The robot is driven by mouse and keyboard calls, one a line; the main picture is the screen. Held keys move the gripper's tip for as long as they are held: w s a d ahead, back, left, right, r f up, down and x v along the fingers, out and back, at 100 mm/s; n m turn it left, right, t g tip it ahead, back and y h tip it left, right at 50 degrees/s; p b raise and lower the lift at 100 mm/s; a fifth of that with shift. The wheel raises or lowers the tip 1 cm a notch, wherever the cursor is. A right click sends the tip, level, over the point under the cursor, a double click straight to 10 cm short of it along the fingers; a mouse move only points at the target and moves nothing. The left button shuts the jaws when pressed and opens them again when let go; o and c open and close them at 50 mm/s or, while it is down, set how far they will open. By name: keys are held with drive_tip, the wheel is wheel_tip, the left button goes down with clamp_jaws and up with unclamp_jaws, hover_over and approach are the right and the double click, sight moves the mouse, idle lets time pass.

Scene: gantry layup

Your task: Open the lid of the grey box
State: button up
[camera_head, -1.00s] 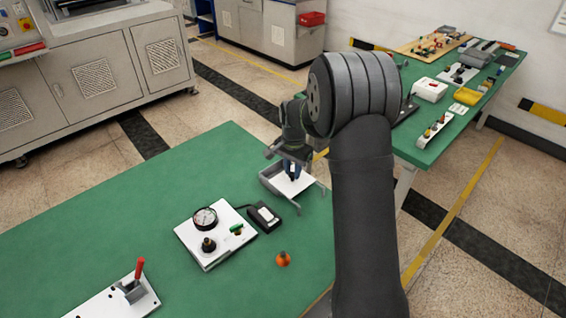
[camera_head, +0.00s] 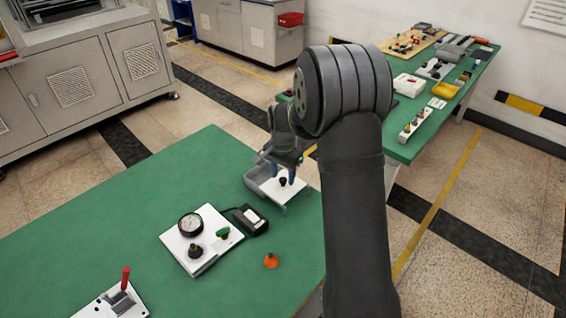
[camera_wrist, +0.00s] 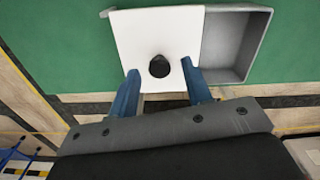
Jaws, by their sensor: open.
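The grey box (camera_head: 259,170) stands on the green table near its far right edge. Its white sliding lid (camera_head: 270,192) lies to the near right of the box, between two grey rails. In the wrist view, the lid (camera_wrist: 130,30) covers the left part and the grey interior (camera_wrist: 228,40) is uncovered at the right. A black knob (camera_wrist: 159,67) stands on the lid. My gripper (camera_head: 283,177) is open, its blue fingers on either side of the knob with gaps visible. The wrist view shows my gripper (camera_wrist: 160,72) there too; any contact is unclear.
A red-handled clamp (camera_head: 124,290) is at the front left. Clear green surface lies left of the box.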

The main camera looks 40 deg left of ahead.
sight(283, 179)
wheel_tip(283, 179, up, 17)
drive_tip(key=shift+r, duration=0.15)
idle(0.7)
wheel_tip(283, 179, down, 18)
drive_tip(key=shift+r, duration=0.15)
drive_tip(key=shift+a, duration=0.2)
drive_tip(key=shift+r, duration=0.1)
idle(0.4)
drive_tip(key=shift+d+r, duration=0.2)
drive_tip(key=shift+r, duration=0.25)
wheel_tip(283, 179, up, 16)
drive_tip(key=shift+r, duration=0.25)
